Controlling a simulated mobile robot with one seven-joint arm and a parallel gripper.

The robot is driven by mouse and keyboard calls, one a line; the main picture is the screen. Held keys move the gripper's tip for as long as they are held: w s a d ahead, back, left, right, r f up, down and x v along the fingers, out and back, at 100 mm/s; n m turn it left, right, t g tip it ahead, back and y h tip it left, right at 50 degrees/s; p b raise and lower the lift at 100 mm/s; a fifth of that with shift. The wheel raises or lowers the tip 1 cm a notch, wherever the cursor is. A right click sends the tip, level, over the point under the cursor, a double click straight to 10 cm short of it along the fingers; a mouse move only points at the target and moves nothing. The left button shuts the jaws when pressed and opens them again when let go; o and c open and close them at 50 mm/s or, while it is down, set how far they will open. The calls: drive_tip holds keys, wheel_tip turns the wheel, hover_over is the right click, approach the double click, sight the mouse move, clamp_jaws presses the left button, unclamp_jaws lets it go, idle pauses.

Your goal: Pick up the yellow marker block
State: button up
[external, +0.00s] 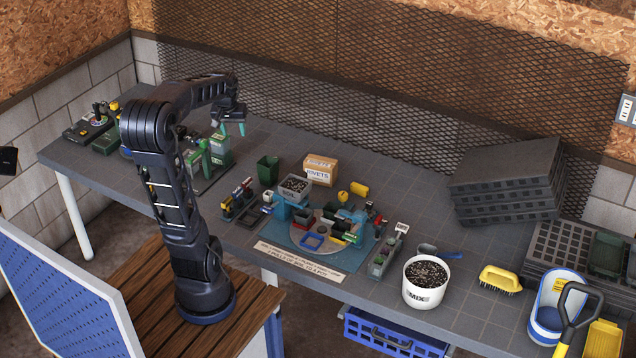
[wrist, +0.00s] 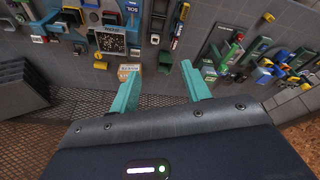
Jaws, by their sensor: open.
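My gripper (external: 232,128) hangs open and empty above the back left of the bench, apart from everything on it. Its two teal fingers (wrist: 160,78) are spread in the wrist view. A yellow block (external: 360,188) lies on the bench right of the rivets box, with a smaller rounded yellow piece (external: 343,197) beside it. A yellow piece (wrist: 100,65) also shows beside the box in the wrist view, left of my fingers. Another small yellow piece (wrist: 268,17) shows at upper right there. I cannot tell for certain which is the marker block.
The rivets box (external: 320,170) and a green bin (external: 268,169) stand near the middle. A blue mat (external: 350,262) holds a crowded round fixture. Green machines (external: 218,150) stand below my gripper. A white MIX bucket (external: 426,283) and stacked black trays (external: 505,180) are right.

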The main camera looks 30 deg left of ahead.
drive_tip(key=w+a+f+n+g, duration=0.1)
drive_tip(key=w+a+f+n, duration=0.2)
drive_tip(key=a, duration=0.6)
drive_tip(key=w+a+f+n, duration=0.1)
drive_tip(key=w+a+f, duration=0.2)
drive_tip(key=a+f, duration=0.45)
drive_tip(key=w+a+f+n+g, duration=0.1)
drive_tip(key=w+a+f+n, duration=0.15)
drive_tip(key=a, duration=0.85)
drive_tip(key=s+a+f+n, duration=0.1)
drive_tip(key=s+a+f, duration=0.1)
drive_tip(key=a+f, duration=0.5)
drive_tip(key=s+a+f+n, duration=0.1)
drive_tip(key=s+a+f, duration=0.1)
drive_tip(key=a+f, duration=0.5)
drive_tip(key=s+a+f+n+g, duration=0.1)
drive_tip(key=s+a+f, duration=0.2)
drive_tip(key=a+f, duration=0.4)
drive_tip(key=shift+s+a+f+n+h, duration=0.1)
drive_tip(key=shift+a+n+h, duration=0.3)
drive_tip(key=shift+a, duration=0.7)
wheel_tip(320, 180, down, 5)
drive_tip(key=shift+r, duration=0.1)
drive_tip(key=shift+a+f, duration=0.15)
drive_tip(key=shift+f, duration=1.2)
drive_tip(key=shift+a+f, duration=0.1)
drive_tip(key=shift+f, duration=1.25)
clamp_jaws()
